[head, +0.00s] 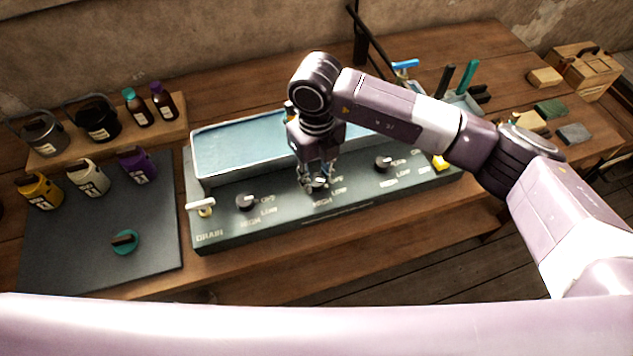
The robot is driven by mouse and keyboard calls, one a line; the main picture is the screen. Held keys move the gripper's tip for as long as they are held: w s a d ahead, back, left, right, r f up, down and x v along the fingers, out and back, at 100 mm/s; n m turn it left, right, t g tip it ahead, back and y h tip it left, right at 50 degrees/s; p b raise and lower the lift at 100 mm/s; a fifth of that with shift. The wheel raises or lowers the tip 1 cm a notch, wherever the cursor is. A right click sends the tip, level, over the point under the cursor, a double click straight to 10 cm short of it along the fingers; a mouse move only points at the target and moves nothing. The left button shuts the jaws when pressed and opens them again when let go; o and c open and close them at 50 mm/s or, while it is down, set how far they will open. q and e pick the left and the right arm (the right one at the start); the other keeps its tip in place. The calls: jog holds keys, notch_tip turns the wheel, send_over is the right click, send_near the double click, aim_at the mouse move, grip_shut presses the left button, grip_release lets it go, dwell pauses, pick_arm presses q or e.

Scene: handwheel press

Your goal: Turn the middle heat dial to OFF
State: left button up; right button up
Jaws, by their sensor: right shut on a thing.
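The control panel (285,222) is a dark grey-green slab along the front of a blue water tray (235,150). The middle heat dial (318,184) is mostly hidden under my right gripper (317,180), which points down and is shut on it. OFF, LOW and HIGH labels show beside it; its pointer direction cannot be made out. The left dial (247,201) and the right dial (383,163) are black knobs with the same labels, both free. My left gripper is not in view.
A white-handled drain tap (202,206) sits at the panel's left end and a yellow piece (440,162) at its right. A dark mat (75,255) with jars and a teal-based knob (124,242) lies left. Tools and blocks (551,108) are at right.

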aim_at(317, 179)
jog(key=n+b, duration=0.4)
jog(key=b, duration=0.2)
jog(key=shift+f+n, duration=0.15)
jog(key=shift+n, duration=0.15)
jog(key=shift+r+n+b, duration=0.2)
jog(key=shift+n+b, duration=0.5)
jog(key=shift+b, duration=0.3)
jog(key=o, duration=1.2)
jog(key=shift+c, duration=0.2)
jog(key=shift+r, duration=0.2)
notch_tip(317, 179, up, 12)
jog(key=shift+f, duration=0.15)
